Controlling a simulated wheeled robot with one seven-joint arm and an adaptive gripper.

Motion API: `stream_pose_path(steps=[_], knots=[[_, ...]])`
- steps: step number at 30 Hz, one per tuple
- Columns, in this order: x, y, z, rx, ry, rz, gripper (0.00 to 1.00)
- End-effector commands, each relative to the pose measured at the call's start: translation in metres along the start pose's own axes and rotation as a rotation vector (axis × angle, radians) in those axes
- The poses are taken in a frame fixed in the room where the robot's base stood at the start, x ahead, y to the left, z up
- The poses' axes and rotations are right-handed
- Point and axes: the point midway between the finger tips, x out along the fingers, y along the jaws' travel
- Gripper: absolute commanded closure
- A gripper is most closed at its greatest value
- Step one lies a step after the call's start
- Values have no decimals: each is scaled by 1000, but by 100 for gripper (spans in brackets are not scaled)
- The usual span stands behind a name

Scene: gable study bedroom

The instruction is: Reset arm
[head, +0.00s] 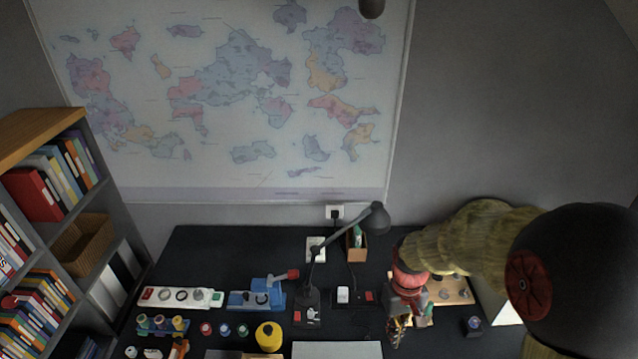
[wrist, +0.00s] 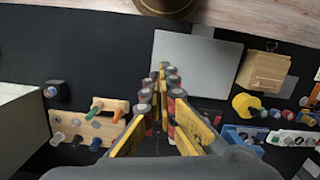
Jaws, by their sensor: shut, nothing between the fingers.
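My arm reaches in from the right of the head view, over the black desk (head: 200,258). My gripper (head: 396,338) hangs from its end, pointing down over the right part of the desk. In the wrist view my gripper (wrist: 164,72) has its yellow-padded fingers meeting at the tips. It is shut with nothing between the fingers. Below and beyond the tips lies a plain grey-white panel (wrist: 182,85). My arm and gripper hide part of the desk behind them in the head view.
A black lamp (head: 312,275) stands mid-desk. A wooden peg board (head: 452,290) lies beside my gripper; it also shows in the wrist view (wrist: 66,125). A blue tool (head: 262,294), a white strip (head: 180,296) and a yellow round object (head: 268,336) lie left. A bookshelf (head: 45,130) stands far left.

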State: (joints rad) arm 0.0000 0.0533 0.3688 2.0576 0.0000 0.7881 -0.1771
Motion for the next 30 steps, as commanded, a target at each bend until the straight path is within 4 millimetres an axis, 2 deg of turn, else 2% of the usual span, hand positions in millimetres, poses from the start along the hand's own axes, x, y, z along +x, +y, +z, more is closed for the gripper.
stream_pose_path(steps=[6,12,18,25,30], knots=[[-49,-9,49,117,115,14,100],[-77,-17,93,174,242,22,100],[-98,-22,126,176,411,36,100],[-124,-25,142,173,587,52,100],[-125,-26,144,172,618,55,100]])
